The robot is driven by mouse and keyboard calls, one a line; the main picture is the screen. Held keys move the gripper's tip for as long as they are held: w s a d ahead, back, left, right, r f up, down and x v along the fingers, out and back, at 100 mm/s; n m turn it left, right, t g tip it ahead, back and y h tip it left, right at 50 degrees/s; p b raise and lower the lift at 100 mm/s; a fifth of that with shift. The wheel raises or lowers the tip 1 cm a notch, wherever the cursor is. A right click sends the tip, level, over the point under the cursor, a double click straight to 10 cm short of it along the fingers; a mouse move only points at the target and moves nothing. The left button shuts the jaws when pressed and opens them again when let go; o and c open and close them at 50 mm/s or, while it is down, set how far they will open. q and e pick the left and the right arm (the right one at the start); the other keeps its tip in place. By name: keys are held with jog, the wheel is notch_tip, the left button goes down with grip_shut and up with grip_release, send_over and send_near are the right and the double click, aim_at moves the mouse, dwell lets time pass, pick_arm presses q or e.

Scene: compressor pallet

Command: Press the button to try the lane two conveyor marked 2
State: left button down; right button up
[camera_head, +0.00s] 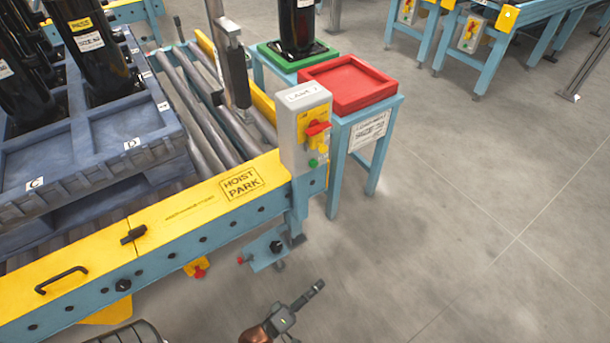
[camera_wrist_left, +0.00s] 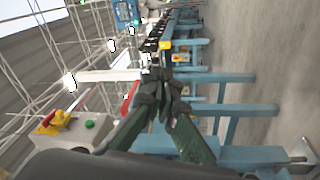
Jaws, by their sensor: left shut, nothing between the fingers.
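A grey control box (camera_head: 305,110) stands on the near conveyor's corner post. Its top label is too blurred to read surely. Its face has a red knob on a yellow plate (camera_head: 316,128) and a green button (camera_head: 313,162) below. My left gripper (camera_head: 316,287) is shut and empty, below the box and apart from it, over the floor. In the left wrist view, the shut fingers (camera_wrist_left: 165,90) show in the middle. My right gripper is not in view.
The yellow and blue conveyor frame (camera_head: 200,207) carries a blue pallet (camera_head: 85,150) with black cylinders. A stand with a red tray (camera_head: 350,84) and a green tray (camera_head: 275,55) is behind the box. More control boxes (camera_head: 472,33) are far off.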

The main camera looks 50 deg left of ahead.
aim_at(314, 164)
pick_arm(q)
jog(key=w+a+r+n+g+y+p, duration=0.1)
jog(key=w+a+r+n+y+p, duration=0.1)
jog(key=r+n, duration=0.7)
jog(key=w+a+r+n+g+y+p, duration=0.1)
jog(key=w+a+r+n+y+p, duration=0.1)
jog(key=w+a+r+n+y, duration=0.2)
jog(key=w+a+r+n+g+y+p, duration=0.2)
jog(key=w+a+r+n+y, duration=0.1)
jog(key=w+r+n+y, duration=0.5)
notch_tip(314, 164, up, 6)
jog(key=n+y, duration=0.3)
jog(key=n, duration=0.4)
jog(key=shift+w+n+p, duration=0.2)
jog(key=shift+n+p, duration=0.2)
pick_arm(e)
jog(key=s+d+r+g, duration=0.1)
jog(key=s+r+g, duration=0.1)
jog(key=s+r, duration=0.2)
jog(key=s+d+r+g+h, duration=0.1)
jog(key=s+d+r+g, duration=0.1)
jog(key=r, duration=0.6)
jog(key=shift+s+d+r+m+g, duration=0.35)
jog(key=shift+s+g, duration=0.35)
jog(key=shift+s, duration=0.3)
pick_arm(q)
jog(key=shift+a, duration=0.1)
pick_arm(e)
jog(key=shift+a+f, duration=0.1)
